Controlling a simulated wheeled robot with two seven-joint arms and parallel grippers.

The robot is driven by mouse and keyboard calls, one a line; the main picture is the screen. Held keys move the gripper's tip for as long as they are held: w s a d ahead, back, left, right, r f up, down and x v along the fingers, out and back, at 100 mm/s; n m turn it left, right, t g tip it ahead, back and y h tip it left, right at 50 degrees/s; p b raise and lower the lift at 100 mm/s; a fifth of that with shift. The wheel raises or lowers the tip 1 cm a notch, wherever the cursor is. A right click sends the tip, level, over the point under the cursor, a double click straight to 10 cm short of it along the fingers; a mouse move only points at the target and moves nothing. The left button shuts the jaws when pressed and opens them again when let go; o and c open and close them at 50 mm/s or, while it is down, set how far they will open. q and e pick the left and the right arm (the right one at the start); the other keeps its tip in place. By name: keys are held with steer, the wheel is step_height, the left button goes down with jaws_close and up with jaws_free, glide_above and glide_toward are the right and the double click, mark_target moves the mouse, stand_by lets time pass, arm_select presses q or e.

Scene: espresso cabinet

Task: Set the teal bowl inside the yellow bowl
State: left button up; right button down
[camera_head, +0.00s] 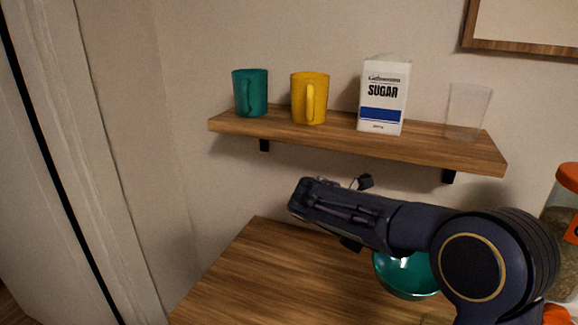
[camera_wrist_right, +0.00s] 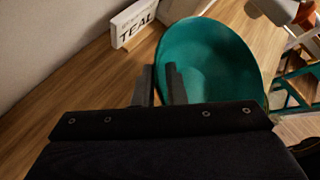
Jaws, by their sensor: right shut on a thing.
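The teal bowl (camera_head: 408,278) shows in the head view below my right arm, over the wooden counter, its upper part hidden by the arm. In the right wrist view the teal bowl (camera_wrist_right: 215,60) is large and open side up. My right gripper (camera_wrist_right: 160,82) is shut on its near left rim, one finger outside and one inside. I cannot tell whether the bowl touches the counter. My right fingertips are hidden in the head view. No yellow bowl is visible in either view. My left gripper is not in view.
A wall shelf (camera_head: 350,143) holds a teal mug (camera_head: 248,95), a yellow mug (camera_head: 304,98), a sugar carton (camera_head: 383,97) and a clear glass (camera_head: 466,110). An orange-lidded jar (camera_head: 562,215) stands right. The counter's left part (camera_head: 262,270) is clear.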

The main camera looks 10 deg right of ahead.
steer(key=w+f+n+t+y+p, duration=0.1)
steer(key=w+f+n+t+p, duration=0.1)
steer(key=w+n+t, duration=0.4)
steer(key=a+f+n+t+y, duration=0.1)
steer(key=a+n+y, duration=0.1)
steer(key=n, duration=0.1)
steer(key=s+a+f+n+t+y+p, duration=0.1)
steer(key=a+f+n+t+y, duration=0.1)
steer(key=a+n, duration=0.1)
steer(key=s+a+f+n+t+y+p, duration=0.1)
steer(key=a+f+n+t+y, duration=0.1)
steer(key=a+n, duration=0.1)
steer(key=shift+s, duration=0.15)
steer(key=shift+s+a+f+y, duration=0.2)
steer(key=shift+a+f+y, duration=0.05)
steer(key=shift+a+y, duration=0.1)
